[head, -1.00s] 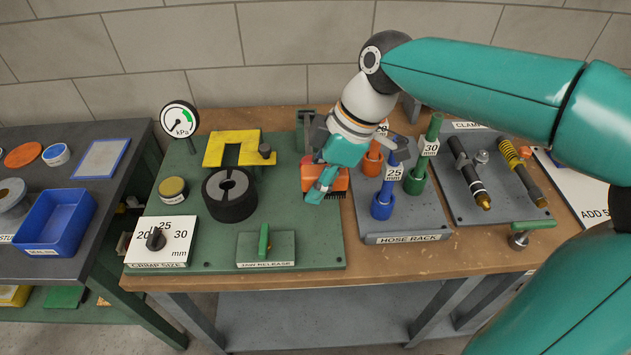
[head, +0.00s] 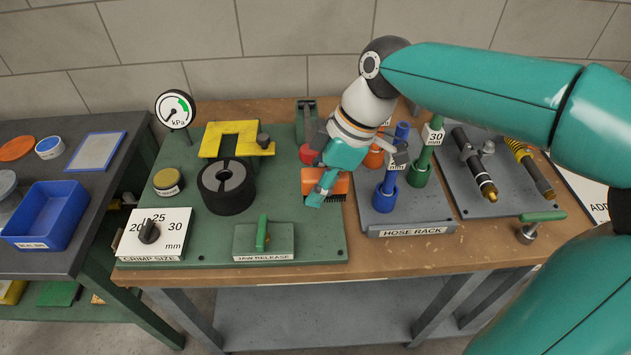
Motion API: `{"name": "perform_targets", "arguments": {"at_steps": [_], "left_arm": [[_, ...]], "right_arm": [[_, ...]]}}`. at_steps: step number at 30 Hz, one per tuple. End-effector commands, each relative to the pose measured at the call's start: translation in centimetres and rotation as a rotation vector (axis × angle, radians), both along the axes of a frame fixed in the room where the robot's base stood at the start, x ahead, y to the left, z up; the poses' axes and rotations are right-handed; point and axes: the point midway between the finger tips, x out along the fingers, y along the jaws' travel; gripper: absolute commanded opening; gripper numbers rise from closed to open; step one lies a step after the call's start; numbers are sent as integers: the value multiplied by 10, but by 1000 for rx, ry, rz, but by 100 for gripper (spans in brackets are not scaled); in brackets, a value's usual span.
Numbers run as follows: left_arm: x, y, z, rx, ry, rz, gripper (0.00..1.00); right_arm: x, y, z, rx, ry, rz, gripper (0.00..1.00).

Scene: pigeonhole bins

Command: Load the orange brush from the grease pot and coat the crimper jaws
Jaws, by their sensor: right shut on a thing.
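My right gripper (head: 325,184) is shut on the orange brush (head: 340,184), whose dark bristles point down. It holds the brush over the right part of the green plate, to the right of the crimper jaws and apart from them. The crimper jaws (head: 227,203) are a thick black ring with a grey centre and an opening. The grease pot (head: 168,182) is a small round pot with a yellowish top and a label, left of the jaws. I cannot tell whether the bristles carry grease. My left gripper is not in view.
A yellow U-shaped piece (head: 238,131) lies behind the jaws. The crimp size dial (head: 155,234) and jaw release lever (head: 262,235) are in front. The hose rack (head: 418,222) with upright hoses stands close right of the brush. A pressure gauge (head: 175,109) stands at back left.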

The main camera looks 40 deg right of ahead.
Motion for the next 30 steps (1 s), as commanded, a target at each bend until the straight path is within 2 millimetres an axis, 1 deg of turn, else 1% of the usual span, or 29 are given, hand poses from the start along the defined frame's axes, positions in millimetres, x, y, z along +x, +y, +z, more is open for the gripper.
{"name": "perform_targets", "arguments": {"at_steps": [1,30], "left_arm": [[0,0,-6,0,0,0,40],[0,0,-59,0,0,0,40]], "right_arm": [[0,0,-6,0,0,0,6],[0,0,-64,0,0,0,6]]}}
